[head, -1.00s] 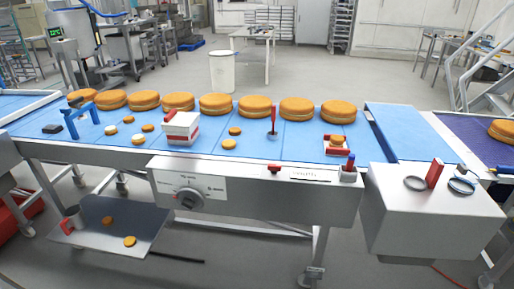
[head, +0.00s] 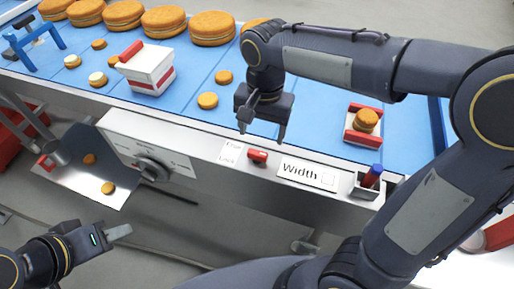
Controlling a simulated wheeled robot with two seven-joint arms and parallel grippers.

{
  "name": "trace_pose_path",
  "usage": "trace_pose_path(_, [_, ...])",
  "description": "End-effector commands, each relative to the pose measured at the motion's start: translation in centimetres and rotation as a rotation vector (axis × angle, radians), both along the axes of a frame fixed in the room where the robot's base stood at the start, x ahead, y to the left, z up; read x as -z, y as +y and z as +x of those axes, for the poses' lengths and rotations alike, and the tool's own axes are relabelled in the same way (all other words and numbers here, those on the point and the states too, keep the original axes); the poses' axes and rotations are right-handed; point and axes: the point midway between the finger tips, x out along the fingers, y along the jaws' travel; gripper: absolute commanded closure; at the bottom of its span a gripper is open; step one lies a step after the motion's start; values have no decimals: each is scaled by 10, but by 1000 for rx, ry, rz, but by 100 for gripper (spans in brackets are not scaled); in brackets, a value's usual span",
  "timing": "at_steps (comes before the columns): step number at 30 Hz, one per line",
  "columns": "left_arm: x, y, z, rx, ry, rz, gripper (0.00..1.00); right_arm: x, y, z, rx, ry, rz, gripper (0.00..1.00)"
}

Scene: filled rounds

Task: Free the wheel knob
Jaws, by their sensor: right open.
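A dark round knob (head: 150,168) with a dial scale sits on the white panel (head: 120,148) at the front of the conveyor. To its right, a small red lever (head: 257,156) sits beside a label (head: 230,152) reading "Free" and "Lock". I cannot tell which word the lever points to. My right gripper (head: 262,134) is open and empty, pointing down just above the red lever, apart from it. My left gripper (head: 122,232) is low at the lower left, away from the panel, seen side-on; its jaw gap does not show.
A "Width" label (head: 305,173) and a holder with a blue-topped red marker (head: 371,178) are right of the lever. Round cakes (head: 212,28) line the blue belt (head: 190,90). A red-and-white box (head: 148,70) and a red stand (head: 350,124) with a small cake stand there.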

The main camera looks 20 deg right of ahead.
Motion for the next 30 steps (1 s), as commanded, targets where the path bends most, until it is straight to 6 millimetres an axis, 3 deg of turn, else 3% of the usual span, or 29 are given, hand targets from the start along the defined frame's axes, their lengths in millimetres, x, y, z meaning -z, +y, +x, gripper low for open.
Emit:
trace_pose_path(5, [2, 0, 0, 0, 0, 0, 64, 12, 9, 7, 28, 12, -36, 31])
trace_pose_path(18, [5, 0, 0, 0, 0, 0, 64, 75, 8, 6, 28, 11, -34, 31])
trace_pose_path(29, [5, 0, 0, 0, 0, 0, 64, 81, 8, 7, 28, 8, -32, 31])
trace_pose_path(30, [5, 0, 0, 0, 0, 0, 64, 81, 8, 7, 27, 8, -32, 35])
